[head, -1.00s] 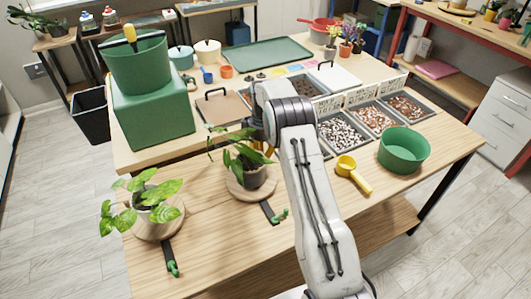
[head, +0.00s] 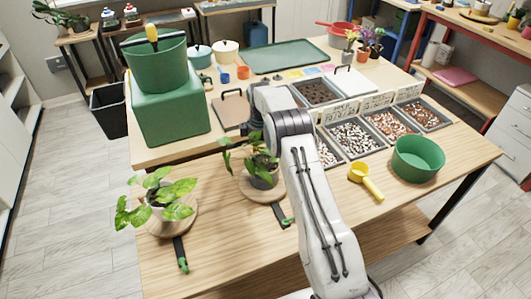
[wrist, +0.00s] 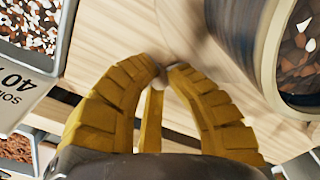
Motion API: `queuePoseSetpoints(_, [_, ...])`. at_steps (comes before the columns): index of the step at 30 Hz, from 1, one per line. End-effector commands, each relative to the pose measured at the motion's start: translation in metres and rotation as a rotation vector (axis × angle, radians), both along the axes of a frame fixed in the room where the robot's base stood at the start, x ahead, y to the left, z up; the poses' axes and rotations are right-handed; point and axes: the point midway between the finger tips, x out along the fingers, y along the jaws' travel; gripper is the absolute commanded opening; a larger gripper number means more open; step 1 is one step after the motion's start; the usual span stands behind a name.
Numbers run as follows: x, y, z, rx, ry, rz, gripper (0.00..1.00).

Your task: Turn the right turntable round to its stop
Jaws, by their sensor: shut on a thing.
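The right turntable (head: 244,190) is a round wooden disc at the table's front, partly behind my arm. A leafy plant in a dark pot (head: 264,178) stands on it. A black strip with a green end (head: 285,218) lies at its front edge. In the wrist view the disc (wrist: 246,48) and the dark pot (wrist: 290,92) are close on the right. My gripper (wrist: 166,66) has yellow fingers, their tips closed together at a small pale wooden peg by the disc. The fingers largely hide the peg. In the head view my arm hides the gripper.
A similar turntable (head: 190,222) with a plant stands to the left. A green box (head: 170,115) with a green pot on top stands behind. Bins of pebbles (head: 353,138), a yellow scoop (head: 366,180) and a green bowl (head: 418,158) are to the right.

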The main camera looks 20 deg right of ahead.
Motion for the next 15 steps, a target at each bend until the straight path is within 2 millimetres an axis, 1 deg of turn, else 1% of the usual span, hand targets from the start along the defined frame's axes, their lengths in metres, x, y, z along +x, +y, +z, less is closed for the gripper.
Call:
queuePoseSetpoints(1, [-0.002,0.003,-0.003,0.002,0.011,0.024,0.00])
queuePoseSetpoints(15, [0.001,0.027,-0.004,0.003,0.011,0.258,0.00])
